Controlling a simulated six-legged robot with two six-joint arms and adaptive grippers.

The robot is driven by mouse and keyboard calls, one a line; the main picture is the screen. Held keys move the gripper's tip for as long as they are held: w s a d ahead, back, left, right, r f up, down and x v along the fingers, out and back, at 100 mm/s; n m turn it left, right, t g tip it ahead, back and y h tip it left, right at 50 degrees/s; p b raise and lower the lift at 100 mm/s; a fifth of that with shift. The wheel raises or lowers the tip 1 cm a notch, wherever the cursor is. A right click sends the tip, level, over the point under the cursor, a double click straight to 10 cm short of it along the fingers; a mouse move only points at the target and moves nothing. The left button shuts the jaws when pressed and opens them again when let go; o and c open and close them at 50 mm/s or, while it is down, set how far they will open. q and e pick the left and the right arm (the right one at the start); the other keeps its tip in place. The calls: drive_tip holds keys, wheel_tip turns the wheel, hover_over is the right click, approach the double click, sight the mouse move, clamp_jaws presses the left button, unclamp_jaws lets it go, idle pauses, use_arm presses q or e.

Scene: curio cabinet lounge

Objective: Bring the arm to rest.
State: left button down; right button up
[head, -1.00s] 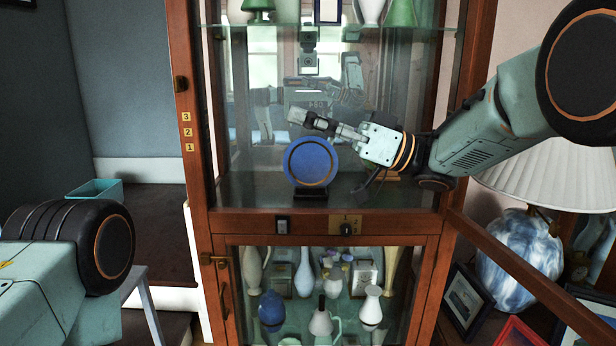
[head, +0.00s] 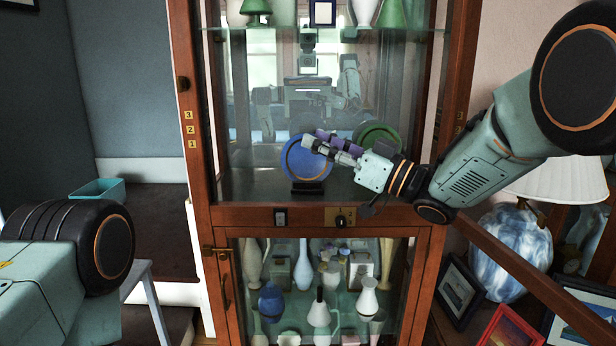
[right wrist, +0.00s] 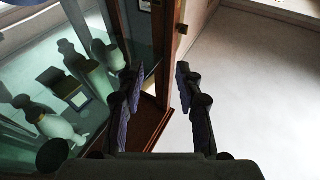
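My right arm reaches in from the right in the head view. Its gripper (head: 318,139) is in front of the upper part of the wooden cabinet (head: 203,190), its tips overlapping the view of a blue plate (head: 300,160). In the right wrist view the gripper (right wrist: 159,78) has its two dark fingers apart with nothing between them. The blue plate stands upright on a black stand (head: 307,187). A green plate (head: 377,135) stands to its right, partly behind the gripper. My left arm shows only in part at the lower left; its gripper is out of view.
Vases stand behind glass in the lower cabinet, among them a white one (head: 367,298). A wooden rail (head: 520,270) slants across the lower right, in front of a lamp (head: 510,255) and picture frames (head: 460,292). A teal tray (head: 98,191) is at the left.

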drive_tip(key=d+f+m+t+h, duration=0.1)
drive_tip(key=d+f+m+h, duration=0.2)
drive_tip(key=f, duration=0.4)
drive_tip(key=s+d+f+m+t+h, duration=0.1)
drive_tip(key=d+f+m+h, duration=0.2)
drive_tip(key=f, duration=0.5)
drive_tip(key=d+f+m+t+h, duration=0.1)
drive_tip(key=d+f+h, duration=0.2)
drive_tip(key=f+h, duration=0.3)
drive_tip(key=s+d+f+m+g+h, duration=0.1)
drive_tip(key=s+d+f, duration=0.1)
drive_tip(key=s+f, duration=0.35)
drive_tip(key=s+d+f+m+g+h, duration=0.1)
drive_tip(key=s+d+f+g, duration=0.15)
drive_tip(key=f, duration=0.55)
drive_tip(key=s+d+f+m+g+h, duration=0.1)
drive_tip(key=s+d+f+g+h, duration=0.1)
drive_tip(key=s+f, duration=0.45)
drive_tip(key=s+d+f+m+g+h, duration=0.1)
drive_tip(key=s+d+f+g, duration=0.2)
drive_tip(key=s, duration=0.7)
drive_tip(key=s+f+g, duration=0.2)
drive_tip(key=s+f, duration=0.1)
drive_tip(key=s, duration=0.8)
drive_tip(key=s+d+f+m+g+h, duration=0.1)
drive_tip(key=s+f+g, duration=0.2)
drive_tip(key=s, duration=0.7)
drive_tip(key=shift+s+d+f, duration=0.2)
drive_tip(key=shift+s+f, duration=0.1)
drive_tip(key=shift+s, duration=0.05)
